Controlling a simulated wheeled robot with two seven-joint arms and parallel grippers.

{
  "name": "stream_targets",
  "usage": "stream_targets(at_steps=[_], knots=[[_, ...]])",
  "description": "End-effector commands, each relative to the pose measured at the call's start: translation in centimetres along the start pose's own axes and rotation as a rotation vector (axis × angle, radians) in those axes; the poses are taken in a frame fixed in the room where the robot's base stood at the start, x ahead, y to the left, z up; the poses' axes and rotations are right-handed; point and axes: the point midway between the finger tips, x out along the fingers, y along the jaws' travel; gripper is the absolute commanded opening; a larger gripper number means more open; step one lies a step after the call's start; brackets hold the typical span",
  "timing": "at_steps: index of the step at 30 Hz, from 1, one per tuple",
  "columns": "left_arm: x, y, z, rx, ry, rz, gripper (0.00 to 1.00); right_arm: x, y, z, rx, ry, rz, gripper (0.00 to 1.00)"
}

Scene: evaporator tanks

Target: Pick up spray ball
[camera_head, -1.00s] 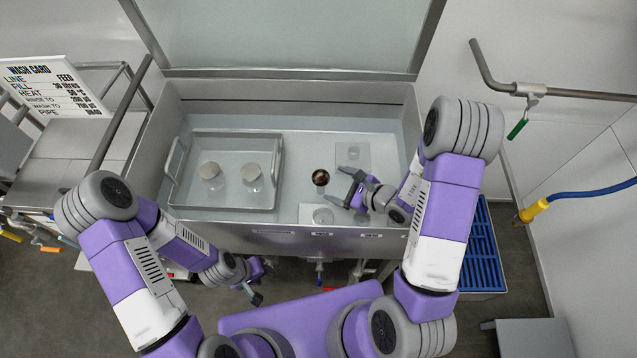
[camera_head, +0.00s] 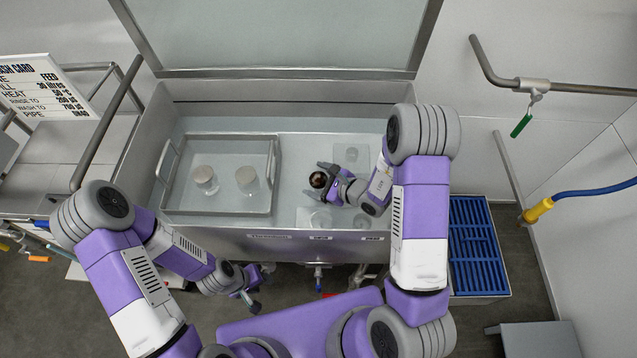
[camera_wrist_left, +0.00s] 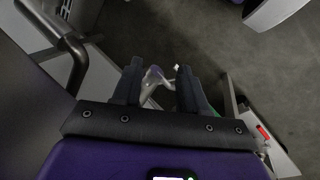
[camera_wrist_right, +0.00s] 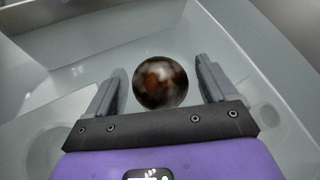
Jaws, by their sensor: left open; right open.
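The spray ball (camera_head: 318,180) is a dark brown, shiny sphere inside the steel tank, right of the wire-handled tray. In the right wrist view the spray ball (camera_wrist_right: 160,82) lies between the two open fingers, with a gap on each side. My right gripper (camera_head: 325,181) is open around it, reaching in from the right. Its fingers also show in the right wrist view (camera_wrist_right: 160,85). My left gripper (camera_head: 260,287) is open and empty in front of the tank, low over the floor. It also shows in the left wrist view (camera_wrist_left: 155,80).
The tray (camera_head: 218,211) with two capped glass jars (camera_head: 204,180) stands in the tank's left half. Faint clear square plates with round items (camera_head: 351,153) lie near the right gripper. The tank's front wall (camera_head: 270,243) stands between the left gripper and the interior.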

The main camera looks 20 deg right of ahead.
Motion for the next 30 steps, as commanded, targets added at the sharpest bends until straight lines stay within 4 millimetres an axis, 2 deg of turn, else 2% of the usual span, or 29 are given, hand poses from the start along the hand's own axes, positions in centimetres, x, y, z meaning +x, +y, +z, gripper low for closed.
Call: stream_targets(at_steps=[2,12,15,23,30], knots=[[0.0,0.0,0.0,0.0,0.0,0.0,0.43,0.0,0.0,0.0,0.0,0.0,0.0,0.85],[0.0,0.0,0.0,0.0,0.0,0.0,0.43,-0.1,0.0,0.0,0.001,0.001,0.0,0.33],[0.0,0.0,0.0,0.0,0.0,0.0,0.43,-0.1,0.0,0.0,0.0,0.0,0.0,0.21],[-0.2,0.1,0.0,0.0,0.0,0.0,0.43,-0.3,-0.2,0.5,0.0,-0.001,0.0,0.21],[-1.8,0.7,0.1,0.0,0.0,0.0,0.43,-2.4,-1.7,4.2,-0.002,-0.004,-0.004,0.21]])
